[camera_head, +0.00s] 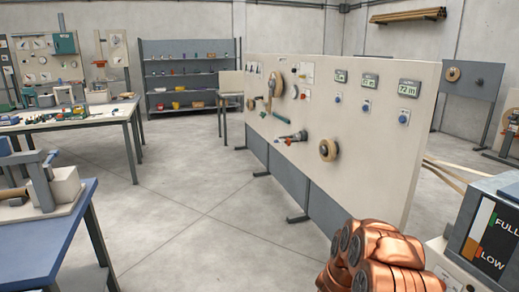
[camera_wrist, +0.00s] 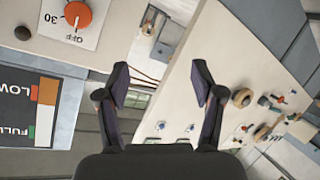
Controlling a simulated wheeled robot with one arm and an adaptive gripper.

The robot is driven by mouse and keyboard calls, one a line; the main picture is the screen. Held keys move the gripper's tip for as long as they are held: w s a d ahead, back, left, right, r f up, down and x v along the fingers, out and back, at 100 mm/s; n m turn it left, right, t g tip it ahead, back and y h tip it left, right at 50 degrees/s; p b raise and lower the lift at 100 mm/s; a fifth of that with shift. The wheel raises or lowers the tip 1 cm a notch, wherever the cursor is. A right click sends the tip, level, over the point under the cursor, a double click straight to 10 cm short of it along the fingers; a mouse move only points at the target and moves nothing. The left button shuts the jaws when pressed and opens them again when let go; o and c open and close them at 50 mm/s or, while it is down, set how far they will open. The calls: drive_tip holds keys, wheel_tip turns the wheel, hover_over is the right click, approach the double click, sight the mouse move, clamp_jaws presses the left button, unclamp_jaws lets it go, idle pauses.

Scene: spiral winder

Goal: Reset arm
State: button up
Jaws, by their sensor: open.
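My gripper (camera_wrist: 160,68) shows in the wrist view with its two dark fingers spread apart. It is open, and nothing is between the fingertips. Behind the fingers are a gap of floor and a beige wall panel (camera_wrist: 245,60). The gripper does not show clearly in the head view.
A grey box with a FULL/LOW gauge (camera_head: 490,240) stands at the lower right; the gauge (camera_wrist: 45,105) is left in the wrist view, near a red knob (camera_wrist: 76,14). The upright panel (camera_head: 225,85) carries displays and knobs. Blue (camera_head: 40,240) and white (camera_head: 75,119) tables stand left; floor between is clear.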

drive_tip(key=w+a+r+t+y, duration=0.1)
drive_tip(key=w+a+r+y, duration=0.3)
drive_tip(key=a, duration=0.4)
drive_tip(key=s+a+r+n+y+p, duration=0.1)
drive_tip(key=s+a+r+y, duration=0.25)
drive_tip(key=a, duration=0.25)
drive_tip(key=s+a+r+n+g+y+p, duration=0.1)
drive_tip(key=s+a+r+n+y, duration=0.1)
drive_tip(key=a+r, duration=0.4)
drive_tip(key=s+a+r+n+y+p, duration=0.1)
drive_tip(key=s+a+r+y, duration=0.15)
drive_tip(key=a, duration=0.45)
drive_tip(key=s+a+r+n+g+y+p, duration=0.15)
drive_tip(key=s+r, duration=0.25)
drive_tip(key=s, duration=0.5)
drive_tip(key=s+a+r+n+g+y+p, duration=0.1)
drive_tip(key=s+a+r+g, duration=0.2)
drive_tip(key=s, duration=0.6)
drive_tip(key=s+d+r+g+h, duration=0.1)
drive_tip(key=s+d+r+g, duration=0.1)
drive_tip(key=s, duration=0.8)
drive_tip(key=s+d+r+g+h+p, duration=0.1)
drive_tip(key=s+d+r+g, duration=0.1)
drive_tip(key=s, duration=0.8)
drive_tip(key=shift+s+d+r+g+h, duration=0.4)
drive_tip(key=shift+d+r, duration=0.1)
drive_tip(key=shift+d, duration=0.5)
